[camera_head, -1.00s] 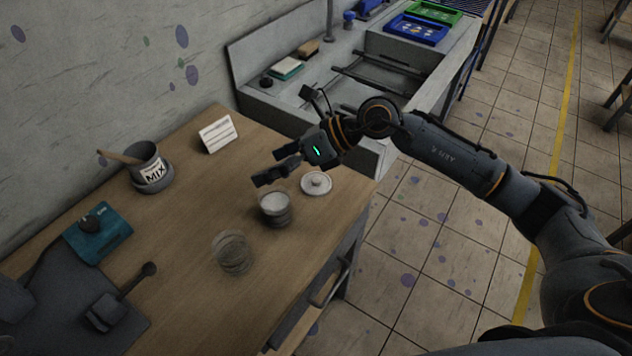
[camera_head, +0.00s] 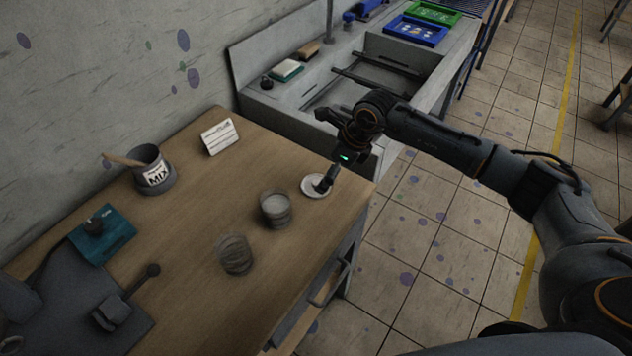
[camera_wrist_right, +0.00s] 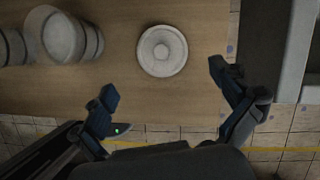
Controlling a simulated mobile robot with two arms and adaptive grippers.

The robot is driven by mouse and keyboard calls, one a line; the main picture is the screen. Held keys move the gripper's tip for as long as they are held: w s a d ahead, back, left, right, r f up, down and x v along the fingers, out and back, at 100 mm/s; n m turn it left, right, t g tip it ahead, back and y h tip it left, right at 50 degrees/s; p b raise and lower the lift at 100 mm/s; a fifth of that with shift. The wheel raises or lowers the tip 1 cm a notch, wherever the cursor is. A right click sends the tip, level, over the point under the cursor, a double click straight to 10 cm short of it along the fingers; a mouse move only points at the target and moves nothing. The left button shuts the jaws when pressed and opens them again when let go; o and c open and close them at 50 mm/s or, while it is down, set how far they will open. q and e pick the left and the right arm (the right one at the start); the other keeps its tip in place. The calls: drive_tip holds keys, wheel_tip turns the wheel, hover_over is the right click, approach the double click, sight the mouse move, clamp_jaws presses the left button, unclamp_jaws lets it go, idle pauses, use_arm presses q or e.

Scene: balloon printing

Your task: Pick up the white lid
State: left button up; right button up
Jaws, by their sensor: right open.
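The white lid (camera_head: 310,187) is a round disc with a raised knob, lying on the wooden table near its right corner. In the head view my right gripper (camera_head: 325,183) is over it and hides part of it. In the right wrist view the whole lid (camera_wrist_right: 162,51) shows, ahead of my right gripper (camera_wrist_right: 166,82) and roughly centred between its spread fingers. The right gripper is open and empty. I cannot tell from the frames how high it is above the lid. My left gripper does not show.
A jar with pale contents (camera_head: 276,208) and a clear empty glass (camera_head: 234,254) stand left of the lid. Further left are a MIX pot (camera_head: 153,170) with a stick, a small card (camera_head: 220,137) and a teal item (camera_head: 103,234). A sink unit (camera_head: 290,103) adjoins behind.

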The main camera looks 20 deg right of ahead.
sight(317, 183)
drive_tip(key=shift+w+a+f+p, duration=0.2)
drive_tip(key=shift+a+f+p, duration=0.05)
drive_tip(key=shift+f+p, duration=0.15)
drive_tip(key=x, duration=0.1)
drive_tip(key=p+x, duration=0.1)
drive_tip(key=x, duration=0.1)
drive_tip(key=shift+w+a+f, duration=0.1)
drive_tip(key=shift+w+a, duration=0.05)
drive_tip(key=shift+w, duration=0.15)
drive_tip(key=shift+w+a+f, duration=0.15)
drive_tip(key=shift+f, duration=0.35)
drive_tip(key=c, duration=1.4)
